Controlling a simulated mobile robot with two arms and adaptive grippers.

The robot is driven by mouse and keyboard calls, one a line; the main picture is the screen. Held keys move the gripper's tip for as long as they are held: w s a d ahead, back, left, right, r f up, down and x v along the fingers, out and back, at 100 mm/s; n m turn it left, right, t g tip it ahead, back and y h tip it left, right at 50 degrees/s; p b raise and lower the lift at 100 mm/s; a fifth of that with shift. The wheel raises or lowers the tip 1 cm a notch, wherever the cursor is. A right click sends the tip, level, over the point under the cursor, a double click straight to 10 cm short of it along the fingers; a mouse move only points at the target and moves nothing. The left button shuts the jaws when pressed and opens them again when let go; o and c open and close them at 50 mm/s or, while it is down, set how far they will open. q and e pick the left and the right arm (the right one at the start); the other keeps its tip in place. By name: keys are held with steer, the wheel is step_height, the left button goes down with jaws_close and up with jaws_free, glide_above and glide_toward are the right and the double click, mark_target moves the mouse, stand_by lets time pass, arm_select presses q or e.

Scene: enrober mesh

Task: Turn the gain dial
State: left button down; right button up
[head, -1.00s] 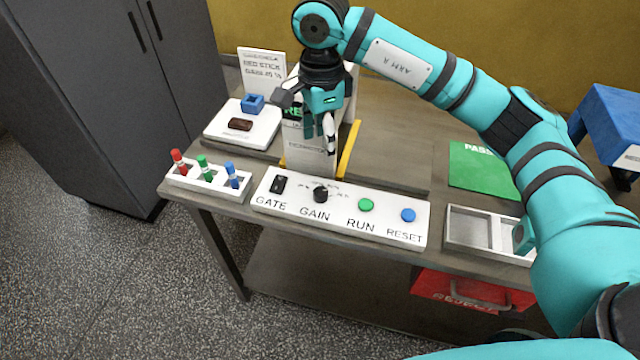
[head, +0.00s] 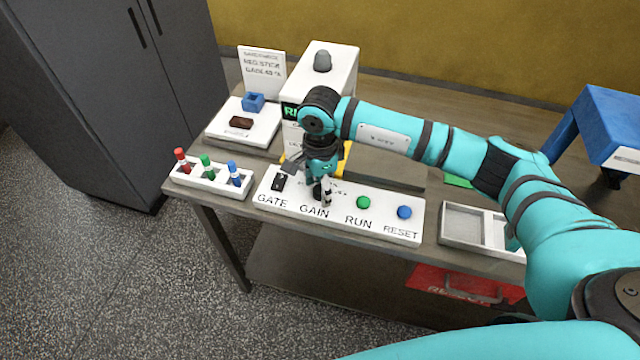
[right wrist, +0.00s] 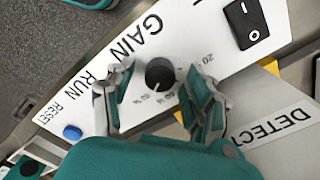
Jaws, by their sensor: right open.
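The gain dial is a round black knob, seen clearly in the right wrist view (right wrist: 160,74) on the white control panel (head: 395,231), above the word GAIN and beside a printed scale. In the head view my right gripper (head: 322,198) is over the dial and hides much of it. In the right wrist view the right gripper (right wrist: 158,98) is open, with one finger on each side of the dial. I cannot tell whether the fingers touch it. My left gripper is not in view.
The panel also has the black GATE switch (head: 278,183), green RUN button (head: 363,202) and blue RESET button (head: 404,212). A rack of coloured sticks (head: 212,180) stands to the left. The white detector housing (head: 338,75) stands behind.

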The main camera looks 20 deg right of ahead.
jaws_close()
steer(key=shift+w+f+n+b, duration=0.15)
steer(key=shift+n+b, duration=0.35)
steer(key=shift+b, duration=0.45)
steer(key=n+b, duration=0.5)
steer(key=b, duration=0.2)
steer(key=shift+r+n+b, duration=0.2)
steer(key=shift+n+b, duration=0.8)
steer(key=shift+b, duration=0.1)
jaws_free()
